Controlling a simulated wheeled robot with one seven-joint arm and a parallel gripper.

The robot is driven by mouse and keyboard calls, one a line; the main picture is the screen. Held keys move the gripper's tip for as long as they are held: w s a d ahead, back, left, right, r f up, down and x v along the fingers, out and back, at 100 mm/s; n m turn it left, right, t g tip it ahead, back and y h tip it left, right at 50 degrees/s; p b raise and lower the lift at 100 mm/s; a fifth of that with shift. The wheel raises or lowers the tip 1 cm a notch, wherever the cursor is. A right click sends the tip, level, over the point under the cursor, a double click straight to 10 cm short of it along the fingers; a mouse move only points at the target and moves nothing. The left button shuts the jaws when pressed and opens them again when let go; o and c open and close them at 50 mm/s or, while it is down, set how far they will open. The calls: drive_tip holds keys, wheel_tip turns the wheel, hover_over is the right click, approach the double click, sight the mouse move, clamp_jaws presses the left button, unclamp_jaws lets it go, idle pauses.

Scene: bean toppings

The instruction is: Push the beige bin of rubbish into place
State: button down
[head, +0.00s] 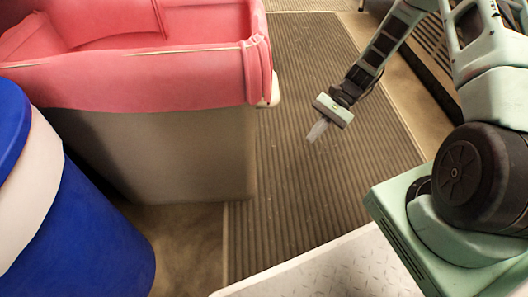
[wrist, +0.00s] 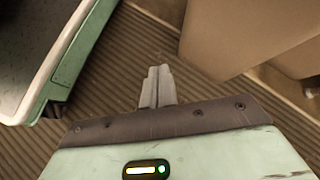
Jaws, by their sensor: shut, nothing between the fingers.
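The beige bin (head: 190,150) stands at the upper left in the head view, with a pink liner (head: 150,80) folded over its rim. Its lower wall also shows at the upper right in the wrist view (wrist: 235,35). My gripper (head: 317,131) is to the right of the bin, apart from it, above the ribbed mat. In the wrist view its two fingers (wrist: 157,85) are together and empty, pointing at the mat. The inside of the bin is mostly hidden by the liner, and I see no rubbish clearly.
A blue barrel (head: 85,230) with a white band stands close in front of the bin at the left. A ribbed mat (head: 300,190) runs along the floor right of the bin and is clear. A dark slatted rack (head: 430,60) stands at the upper right.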

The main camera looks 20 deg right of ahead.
drive_tip(key=w+f+m+t+y, duration=0.3)
drive_tip(key=f+m+t+y, duration=0.45)
drive_tip(key=f+m, duration=0.3)
drive_tip(key=w+b+x, duration=0.1)
drive_tip(key=b+x, duration=0.6)
drive_tip(key=x, duration=0.6)
drive_tip(key=shift+a+f+n+t, duration=0.2)
drive_tip(key=shift+n+t, duration=0.15)
drive_tip(key=shift+n, duration=0.1)
drive_tip(key=p+x, duration=0.5)
drive_tip(key=x, duration=1.5)
drive_tip(key=shift+w+a+f, duration=0.15)
drive_tip(key=shift+w+a, duration=0.05)
